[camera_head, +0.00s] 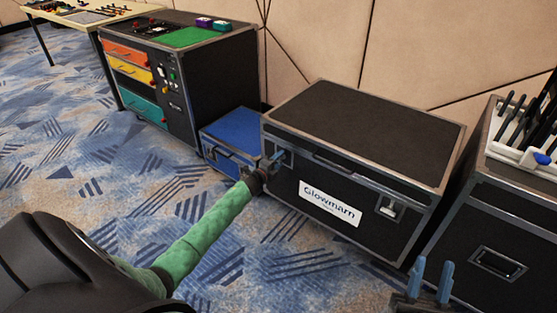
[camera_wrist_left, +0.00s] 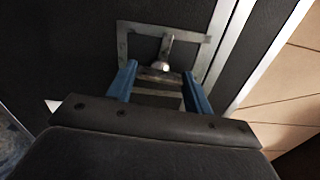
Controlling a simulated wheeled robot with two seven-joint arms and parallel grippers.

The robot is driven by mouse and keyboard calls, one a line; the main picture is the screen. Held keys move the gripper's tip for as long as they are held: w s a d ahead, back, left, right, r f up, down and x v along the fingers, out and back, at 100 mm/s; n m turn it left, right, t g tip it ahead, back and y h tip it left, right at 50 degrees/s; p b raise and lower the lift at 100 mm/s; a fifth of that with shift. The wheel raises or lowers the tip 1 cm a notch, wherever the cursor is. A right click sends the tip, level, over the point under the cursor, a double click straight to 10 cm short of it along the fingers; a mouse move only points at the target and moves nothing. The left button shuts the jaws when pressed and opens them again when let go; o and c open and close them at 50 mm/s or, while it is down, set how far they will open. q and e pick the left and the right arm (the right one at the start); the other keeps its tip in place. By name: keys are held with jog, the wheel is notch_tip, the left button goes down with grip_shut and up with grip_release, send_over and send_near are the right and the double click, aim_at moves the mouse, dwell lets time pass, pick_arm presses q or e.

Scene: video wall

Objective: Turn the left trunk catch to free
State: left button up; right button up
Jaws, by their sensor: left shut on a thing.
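The black trunk (camera_head: 360,131) with metal edges and a white "Glowmarn" label stands in the middle of the head view, lid down. Its left catch is at the front's upper left, mostly covered by my left gripper (camera_head: 276,160) in the head view. In the left wrist view the left catch (camera_wrist_left: 165,50) shows as a metal frame with a small lever. My left gripper (camera_wrist_left: 158,85) has its blue fingers on either side of the catch's lower part, shut on it. The right catch (camera_head: 391,207) is a metal plate on the front's right. My right gripper (camera_head: 430,280) shows two blue fingers standing apart, empty.
A blue case (camera_head: 236,136) stands close to the trunk's left. A black cabinet (camera_head: 178,80) with coloured drawers is further left. Another black case (camera_head: 500,262) with a white rack (camera_head: 522,152) stands at the right. Patterned carpet (camera_head: 75,155) is clear in front.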

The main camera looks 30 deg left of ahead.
pick_arm(q)
jog(key=shift+a+n, duration=0.1)
jog(key=shift+n, duration=0.5)
pick_arm(e)
jog(key=w+a+f+g, duration=0.1)
jog(key=w+f+g, duration=0.2)
jog(key=f, duration=0.4)
jog(key=shift+f+h, duration=0.2)
jog(key=shift+h, duration=0.2)
pick_arm(q)
jog(key=o, duration=1)
pick_arm(e)
jog(key=shift+a, duration=0.1)
pick_arm(q)
jog(key=shift+s+p, duration=0.1)
jog(key=shift+p, duration=0.2)
jog(key=s, duration=0.7)
jog(key=shift+s+a+p, duration=0.25)
jog(key=shift+s+p, duration=0.05)
jog(key=shift+p, duration=0.1)
pick_arm(e)
notch_tip(320, 180, down, 9)
jog(key=w+g, duration=0.1)
jog(key=g, duration=0.2)
jog(key=shift+w+a+r+h, duration=0.15)
jog(key=shift+w+a+h, duration=0.05)
jog(key=shift+a+h, duration=0.2)
